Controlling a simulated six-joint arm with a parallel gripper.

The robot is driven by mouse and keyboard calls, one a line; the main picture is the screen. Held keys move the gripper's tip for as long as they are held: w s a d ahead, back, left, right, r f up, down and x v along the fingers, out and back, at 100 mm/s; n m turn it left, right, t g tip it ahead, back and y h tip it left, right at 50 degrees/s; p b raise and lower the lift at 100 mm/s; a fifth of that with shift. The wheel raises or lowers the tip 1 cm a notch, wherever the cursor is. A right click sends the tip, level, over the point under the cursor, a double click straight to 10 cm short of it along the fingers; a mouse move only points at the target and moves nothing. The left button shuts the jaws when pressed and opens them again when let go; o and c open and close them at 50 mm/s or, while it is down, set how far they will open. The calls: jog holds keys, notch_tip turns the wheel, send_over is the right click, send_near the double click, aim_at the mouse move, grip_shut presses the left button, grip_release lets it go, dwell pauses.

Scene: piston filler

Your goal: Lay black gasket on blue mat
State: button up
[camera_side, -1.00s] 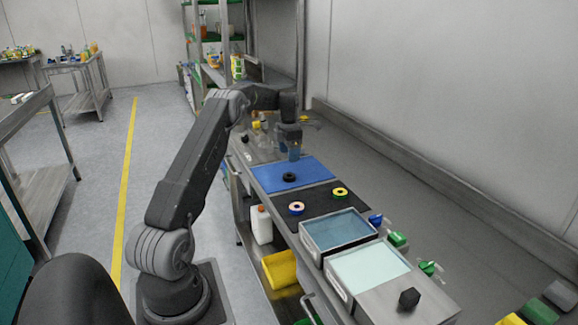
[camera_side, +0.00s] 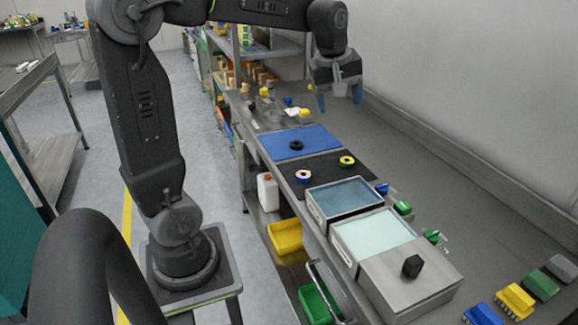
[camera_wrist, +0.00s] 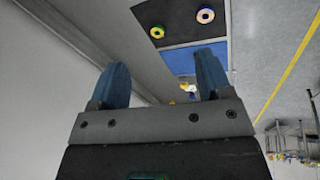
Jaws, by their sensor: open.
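The black gasket (camera_side: 296,145) is a dark ring lying flat on the blue mat (camera_side: 316,138) in the side view, near the mat's left part. My gripper (camera_side: 338,98) is open with blue fingers, raised above the bench to the right of the mat, apart from the gasket. In the wrist view my gripper (camera_wrist: 165,82) shows two spread blue fingers with nothing between them. The blue mat (camera_wrist: 180,62) shows partly behind the fingers there, and I cannot make out the gasket in that view.
Two bins with blue (camera_side: 345,196) and pale (camera_side: 375,236) contents stand nearer. Small parts lie beyond the blue mat. The bench along the wall (camera_side: 440,175) is mostly clear.

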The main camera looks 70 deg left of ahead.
jog(key=s+d+f+m+t+h, duration=0.1)
jog(key=s+d+f+m, duration=0.3)
jog(key=s+d+m, duration=0.9)
jog(key=s+m+t, duration=0.1)
jog(key=s+m, duration=0.1)
jog(key=s, duration=0.2)
jog(key=shift+d+f+t, duration=0.3)
jog(key=shift+d+f, duration=0.05)
jog(key=shift+c, duration=0.2)
